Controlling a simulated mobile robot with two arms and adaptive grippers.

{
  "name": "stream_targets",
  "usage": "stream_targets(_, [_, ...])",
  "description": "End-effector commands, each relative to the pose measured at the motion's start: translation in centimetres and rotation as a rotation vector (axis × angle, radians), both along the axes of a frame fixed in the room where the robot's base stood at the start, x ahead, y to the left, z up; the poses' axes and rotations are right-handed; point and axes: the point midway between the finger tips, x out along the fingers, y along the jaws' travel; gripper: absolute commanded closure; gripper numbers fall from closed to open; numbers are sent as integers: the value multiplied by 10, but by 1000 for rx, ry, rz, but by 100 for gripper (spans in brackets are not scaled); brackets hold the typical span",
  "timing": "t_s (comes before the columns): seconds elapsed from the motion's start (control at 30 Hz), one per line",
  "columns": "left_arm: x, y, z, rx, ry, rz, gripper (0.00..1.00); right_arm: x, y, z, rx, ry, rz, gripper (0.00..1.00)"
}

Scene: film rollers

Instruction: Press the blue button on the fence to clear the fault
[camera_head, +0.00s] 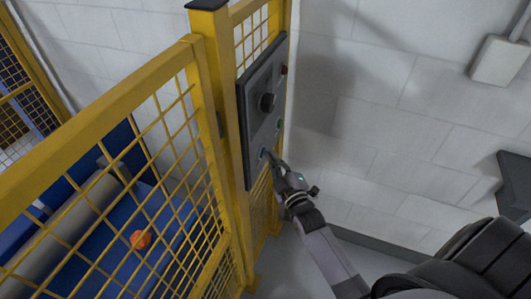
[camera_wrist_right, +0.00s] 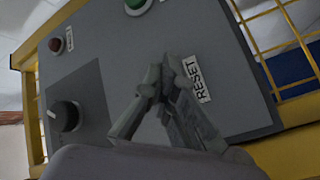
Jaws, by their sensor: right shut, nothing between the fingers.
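The grey control panel (camera_head: 253,130) is fixed to the yellow fence post. The blue button (camera_head: 263,153) shows as a small bluish spot low on the panel, right at my right gripper's tip. My right gripper (camera_head: 271,158) is shut and empty, with its fingertips at the button; I cannot tell whether they touch or press it. In the right wrist view, the shut fingers (camera_wrist_right: 160,78) lie in front of the panel beside the RESET label (camera_wrist_right: 196,80) and hide most or all of the blue button. My left gripper is not in view.
The panel also has a black knob (camera_head: 267,102), a red button (camera_head: 284,70) and a green button (camera_head: 279,124). Yellow mesh fence (camera_head: 150,200) stands at left, with a roller and an orange object (camera_head: 140,239) behind it. A white wall (camera_head: 400,130) is at right.

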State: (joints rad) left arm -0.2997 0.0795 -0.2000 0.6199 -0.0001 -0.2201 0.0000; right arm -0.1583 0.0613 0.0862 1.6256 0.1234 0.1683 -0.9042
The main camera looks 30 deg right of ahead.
Motion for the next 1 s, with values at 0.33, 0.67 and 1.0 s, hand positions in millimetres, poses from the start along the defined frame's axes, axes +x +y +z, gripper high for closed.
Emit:
stream_targets(0.33, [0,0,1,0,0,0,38,-1,0,1,0,-2,1,100])
stream_targets(0.67, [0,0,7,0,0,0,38,-13,-10,1,0,-1,1,100])
stream_targets(1.0, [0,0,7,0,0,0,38,-14,-12,1,0,-1,1,100])
